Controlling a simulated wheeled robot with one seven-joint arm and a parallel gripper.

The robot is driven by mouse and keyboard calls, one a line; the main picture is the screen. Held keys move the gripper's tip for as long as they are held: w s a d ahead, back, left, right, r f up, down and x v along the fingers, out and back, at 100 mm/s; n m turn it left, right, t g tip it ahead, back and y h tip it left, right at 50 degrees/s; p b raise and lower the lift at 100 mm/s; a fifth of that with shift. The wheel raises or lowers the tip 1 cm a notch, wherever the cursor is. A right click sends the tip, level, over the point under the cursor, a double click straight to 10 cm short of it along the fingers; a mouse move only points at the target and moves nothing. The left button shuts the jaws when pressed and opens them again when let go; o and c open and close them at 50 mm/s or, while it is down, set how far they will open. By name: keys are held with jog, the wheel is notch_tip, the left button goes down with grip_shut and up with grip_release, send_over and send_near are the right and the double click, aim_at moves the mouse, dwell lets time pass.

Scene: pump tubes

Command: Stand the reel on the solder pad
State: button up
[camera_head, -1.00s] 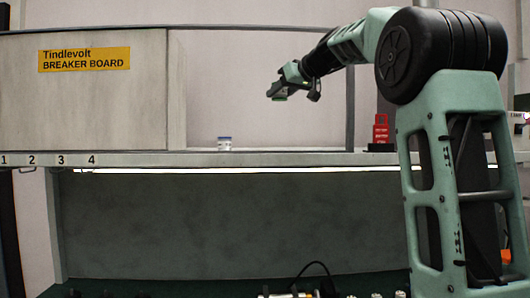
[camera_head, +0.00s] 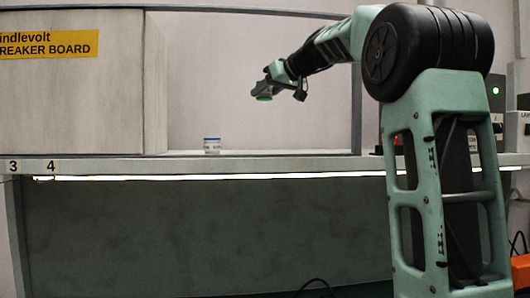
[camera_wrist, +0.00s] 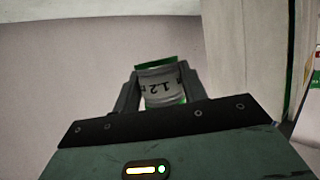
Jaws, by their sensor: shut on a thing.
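My gripper (camera_head: 264,93) is held out in front of the open bay, above the shelf. In the wrist view its two fingers (camera_wrist: 160,92) are shut on a grey reel (camera_wrist: 160,84) with green ends and "1.2" printed on its side. In the head view the gripper end shows a little green (camera_head: 263,98), but the reel is too small there to make out well. I cannot pick out the solder pad in either current view.
A breaker board cabinet (camera_head: 75,110) closes off the left. A red thing is partly hidden behind my arm. An orange thing (camera_head: 521,272) sits low at right.

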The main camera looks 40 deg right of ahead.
notch_tip(320, 180, down, 12)
jog(key=shift+f+p, duration=0.2)
jog(key=shift+p, duration=0.2)
jog(key=shift+f+b, duration=0.3)
jog(key=shift+f, duration=1.45)
jog(key=shift+f, duration=0.15)
jog(key=o, duration=1.1)
jog(key=shift+o, duration=0.2)
jog(key=shift+p, duration=0.7)
